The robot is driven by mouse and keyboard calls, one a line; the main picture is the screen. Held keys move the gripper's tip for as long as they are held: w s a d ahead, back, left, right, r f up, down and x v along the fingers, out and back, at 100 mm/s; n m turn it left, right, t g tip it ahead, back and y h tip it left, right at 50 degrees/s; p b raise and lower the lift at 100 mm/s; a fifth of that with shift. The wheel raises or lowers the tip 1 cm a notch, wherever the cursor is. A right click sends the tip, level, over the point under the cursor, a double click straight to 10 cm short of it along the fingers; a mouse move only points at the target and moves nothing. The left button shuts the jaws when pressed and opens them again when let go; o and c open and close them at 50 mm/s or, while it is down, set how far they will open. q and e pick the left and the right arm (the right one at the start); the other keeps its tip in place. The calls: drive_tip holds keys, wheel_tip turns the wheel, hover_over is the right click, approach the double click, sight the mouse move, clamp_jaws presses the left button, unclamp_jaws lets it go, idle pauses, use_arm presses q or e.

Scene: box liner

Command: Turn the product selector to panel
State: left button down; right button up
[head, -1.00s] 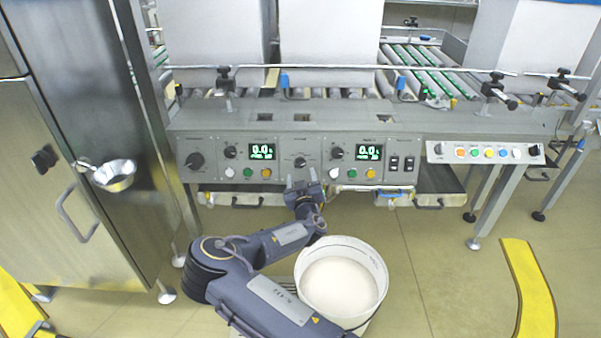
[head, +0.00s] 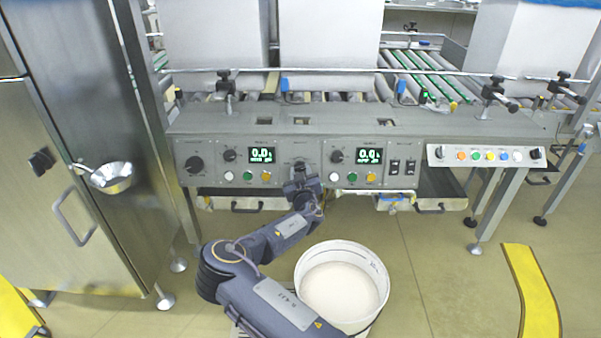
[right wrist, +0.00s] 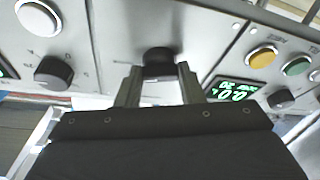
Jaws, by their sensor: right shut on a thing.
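The grey control panel (head: 225,183) runs along the front of the machine. Its middle section carries a dark round knob, which shows between the fingers in the right wrist view (right wrist: 158,60); I take it for the product selector, but its label is too small to read. My right gripper (head: 299,171) covers this knob in the head view. It is shut on the knob, one finger on each side (right wrist: 158,82). The knob's pointer and setting are hidden. My left gripper is not in view.
Two green displays (head: 261,155) (head: 368,156) with knobs and coloured buttons flank the middle section. A white bucket (head: 378,262) of pale material stands below, beside my right arm. A steel cabinet (head: 75,250) stands left. A button box (head: 487,153) is at right.

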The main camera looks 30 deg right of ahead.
drive_tip(key=shift+n, duration=0.5)
drive_tip(key=n, duration=0.1)
drive_tip(key=n+y, duration=0.1)
drive_tip(key=shift+d+r+n, duration=0.15)
drive_tip(key=shift+n, duration=0.15)
drive_tip(key=n+y+p, duration=0.1)
drive_tip(key=n+y, duration=0.1)
drive_tip(key=n, duration=0.2)
drive_tip(key=shift+r, duration=0.1)
drive_tip(key=n+g+y+p, duration=0.1)
drive_tip(key=n, duration=0.3)
drive_tip(key=shift+r+p, duration=0.1)
drive_tip(key=shift+p, duration=0.25)
drive_tip(key=n+g+y+p, duration=0.1)
drive_tip(key=n, duration=0.4)
drive_tip(key=shift+d+r+p, duration=0.1)
drive_tip(key=shift+r+p, duration=0.05)
drive_tip(key=shift+p, duration=0.2)
drive_tip(key=n+g+p, duration=0.1)
drive_tip(key=n, duration=0.2)
drive_tip(key=n+g+p, duration=0.1)
drive_tip(key=n+g, duration=0.1)
drive_tip(key=n, duration=0.1)
drive_tip(key=shift+w+r, duration=0.1)
drive_tip(key=n+g+p, duration=0.1)
drive_tip(key=n, duration=0.2)
drive_tip(key=shift+h+p, duration=0.4)
drive_tip(key=shift+w+n+g+h+p, duration=0.1)
drive_tip(key=shift+n+g+h+p, duration=0.3)
drive_tip(key=shift+n, duration=1)
